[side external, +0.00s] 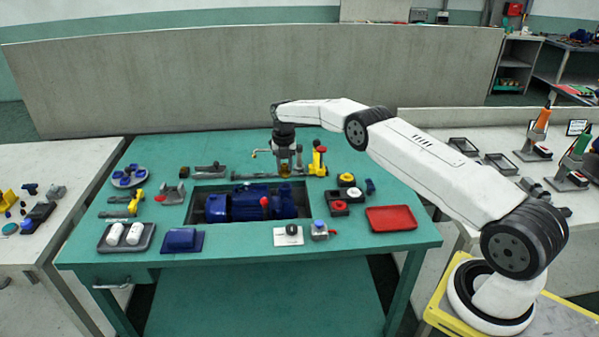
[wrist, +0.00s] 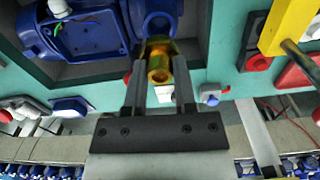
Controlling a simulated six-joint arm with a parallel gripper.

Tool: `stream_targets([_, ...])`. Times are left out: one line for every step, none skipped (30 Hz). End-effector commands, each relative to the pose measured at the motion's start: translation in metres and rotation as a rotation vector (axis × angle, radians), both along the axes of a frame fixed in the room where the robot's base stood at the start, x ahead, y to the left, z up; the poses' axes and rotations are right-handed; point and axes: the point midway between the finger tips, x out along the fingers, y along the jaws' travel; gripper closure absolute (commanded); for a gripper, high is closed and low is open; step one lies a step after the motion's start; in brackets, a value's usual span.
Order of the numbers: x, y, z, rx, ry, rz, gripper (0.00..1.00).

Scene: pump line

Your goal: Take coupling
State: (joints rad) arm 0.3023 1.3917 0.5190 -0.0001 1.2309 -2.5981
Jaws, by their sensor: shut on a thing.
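The coupling (wrist: 158,66), a brass-coloured ring-like part with a hole, sits between the fingertips of my gripper (wrist: 157,80) in the wrist view. My gripper is shut on it. In the side view my gripper (side external: 285,163) points down over the back of the green table, and the coupling (side external: 285,173) shows as a small yellowish spot at its tips. I cannot tell how far it is above the table. The blue pump (side external: 248,203) lies in the table's recess in front of my gripper, and its casing (wrist: 85,35) fills the upper left of the wrist view.
A yellow-and-red tool stand (side external: 319,160) is just right of my gripper. A red tray (side external: 391,218) lies at the table's right, with black holders (side external: 339,208) beside it.

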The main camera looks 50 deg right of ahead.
Motion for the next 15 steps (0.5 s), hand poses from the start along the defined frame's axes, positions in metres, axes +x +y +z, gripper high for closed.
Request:
stream_targets([0.0,0.0,0.003,0.0,0.0,0.0,1.0])
stream_targets([0.0,0.0,0.004,0.0,0.0,0.0,1.0])
stream_targets([0.0,0.0,0.005,0.0,0.0,0.0,1.0])
stream_targets([0.0,0.0,0.007,0.0,0.0,0.0,1.0])
stream_targets([0.0,0.0,0.008,0.0,0.0,0.0,1.0])
stream_targets([0.0,0.0,0.01,-0.001,-0.001,0.0,1.0])
stream_targets([0.0,0.0,0.011,0.0,-0.001,0.0,1.0])
stream_targets([0.0,0.0,0.013,0.0,-0.001,0.0,1.0])
stream_targets([0.0,0.0,0.014,0.0,-0.001,0.0,1.0])
stream_targets([0.0,0.0,0.015,0.0,-0.001,0.0,1.0])
stream_targets([0.0,0.0,0.016,0.0,-0.001,0.0,1.0])
stream_targets([0.0,0.0,0.017,0.0,-0.001,0.0,1.0])
stream_targets([0.0,0.0,0.017,-0.001,-0.001,0.0,1.0])
stream_targets([0.0,0.0,0.017,-0.001,-0.001,0.0,1.0])
stream_targets([0.0,0.0,0.018,0.0,0.0,0.0,1.0])
